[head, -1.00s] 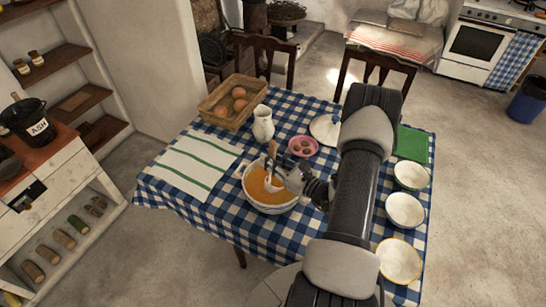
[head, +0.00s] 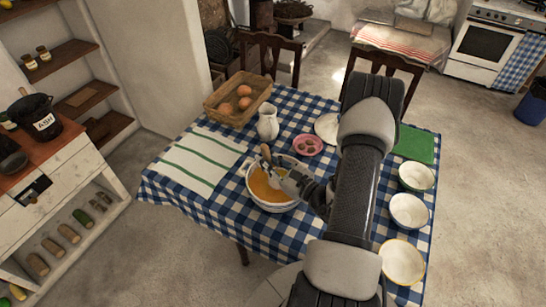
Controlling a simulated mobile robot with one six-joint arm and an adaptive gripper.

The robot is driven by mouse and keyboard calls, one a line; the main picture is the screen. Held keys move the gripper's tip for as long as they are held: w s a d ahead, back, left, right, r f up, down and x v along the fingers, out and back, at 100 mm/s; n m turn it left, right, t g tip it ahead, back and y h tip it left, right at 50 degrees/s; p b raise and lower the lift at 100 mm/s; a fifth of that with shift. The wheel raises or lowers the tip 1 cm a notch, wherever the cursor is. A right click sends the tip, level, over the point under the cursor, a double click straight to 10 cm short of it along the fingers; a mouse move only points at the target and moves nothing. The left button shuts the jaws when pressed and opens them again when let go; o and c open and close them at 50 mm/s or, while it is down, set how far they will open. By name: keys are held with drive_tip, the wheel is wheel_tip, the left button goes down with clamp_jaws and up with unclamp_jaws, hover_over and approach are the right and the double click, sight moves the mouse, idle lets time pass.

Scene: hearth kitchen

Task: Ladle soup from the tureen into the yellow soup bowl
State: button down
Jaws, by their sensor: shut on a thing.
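The tureen (head: 272,207) is a white round pot holding orange soup, near the front middle of the checked table. My gripper (head: 283,177) is over its right side, shut on the ladle (head: 265,153). The ladle's wooden handle end sticks up above the gripper; its lower part is at the soup, and I cannot tell how deep it sits. The yellow soup bowl (head: 401,264), white with a yellow rim, stands at the table's front right, apart from the gripper. It looks empty. My arm hides the table between tureen and bowls.
Two other white bowls (head: 408,210) (head: 416,176) stand behind the yellow one. A green cloth (head: 414,144), white plate (head: 327,127), pink dish (head: 307,145), white jug (head: 267,124) and egg basket (head: 229,118) lie farther back. A striped towel (head: 202,163) lies left of the tureen.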

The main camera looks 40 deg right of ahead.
drive_tip(key=a+r+n+p, duration=0.2)
drive_tip(key=a+r+p, duration=0.2)
drive_tip(key=r, duration=0.4)
drive_tip(key=shift+s+r+n+p, duration=0.25)
drive_tip(key=shift+r+n+p, duration=0.15)
drive_tip(key=shift+p, duration=0.1)
drive_tip(key=shift+f, duration=0.1)
idle(0.8)
